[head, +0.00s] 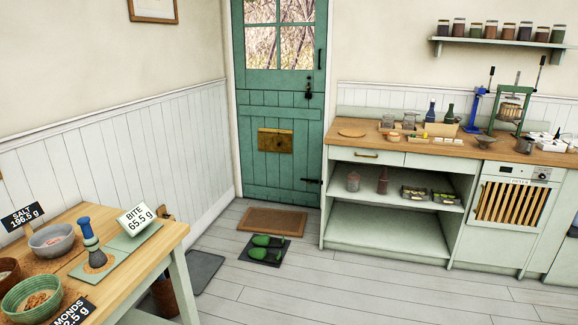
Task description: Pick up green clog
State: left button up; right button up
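A pair of green clogs lies on a dark tray or mat (246,255) on the floor, in front of the green door. One green clog (267,240) lies at the back of the mat, and the other green clog (258,253) lies just in front of it. Both are small in the head view, and their details are hard to tell. Neither of my grippers shows in this view.
A brown doormat (273,220) lies behind the clogs, by the door (278,150). A wooden table (150,262) with bowls and signs stands at the left. A counter with open shelves (390,225) stands at the right. The plank floor (340,290) in front is clear.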

aim_at(265, 241)
jog(key=i+j, duration=0.1)
jog(key=i, duration=0.9)
jog(key=i+j, duration=0.15)
jog(key=i, duration=0.9)
